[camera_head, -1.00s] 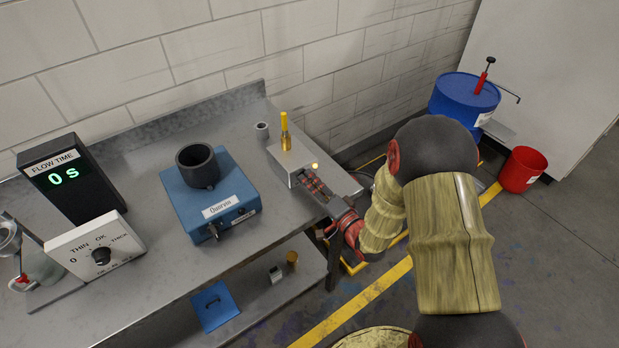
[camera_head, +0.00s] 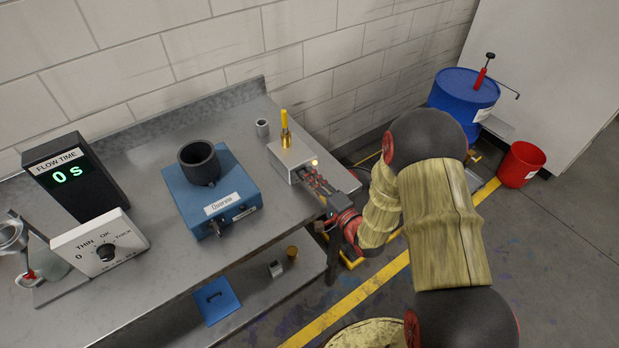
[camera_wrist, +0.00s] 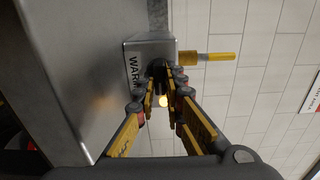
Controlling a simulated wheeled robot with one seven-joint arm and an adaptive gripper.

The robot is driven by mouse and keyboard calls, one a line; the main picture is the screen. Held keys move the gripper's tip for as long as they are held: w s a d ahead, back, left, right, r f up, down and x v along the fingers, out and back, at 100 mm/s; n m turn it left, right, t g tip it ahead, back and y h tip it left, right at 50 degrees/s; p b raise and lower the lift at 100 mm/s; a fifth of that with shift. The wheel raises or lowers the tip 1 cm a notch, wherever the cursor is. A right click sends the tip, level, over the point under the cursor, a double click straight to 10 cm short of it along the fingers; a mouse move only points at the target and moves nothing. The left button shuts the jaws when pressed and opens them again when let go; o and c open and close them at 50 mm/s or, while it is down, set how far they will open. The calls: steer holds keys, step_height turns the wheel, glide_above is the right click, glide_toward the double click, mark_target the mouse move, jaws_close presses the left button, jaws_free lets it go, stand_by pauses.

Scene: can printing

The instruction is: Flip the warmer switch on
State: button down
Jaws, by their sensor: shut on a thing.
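The warmer (camera_head: 281,156) is a small pale metal box near the back right end of the steel bench. A brass and yellow piece stands on top of it. In the wrist view the warmer (camera_wrist: 148,47) has a front label starting "WAR", partly hidden. A small lamp (camera_wrist: 163,101) on it glows amber, and the lamp (camera_head: 314,162) is also lit in the head view. My gripper (camera_wrist: 160,72) is at the warmer's front face, its fingertips closed around the dark switch, which they mostly hide. My gripper (camera_head: 312,179) reaches in from the right in the head view.
A blue device (camera_head: 234,187) with a dark cup (camera_head: 199,165) stands left of the warmer. A blue drum (camera_head: 464,93) and red bucket (camera_head: 520,165) stand on the floor at right.

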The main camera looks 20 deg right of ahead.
steer(key=c, duration=2)
jaws_free()
steer(key=shift+o, duration=0.6)
steer(key=v, duration=1.2)
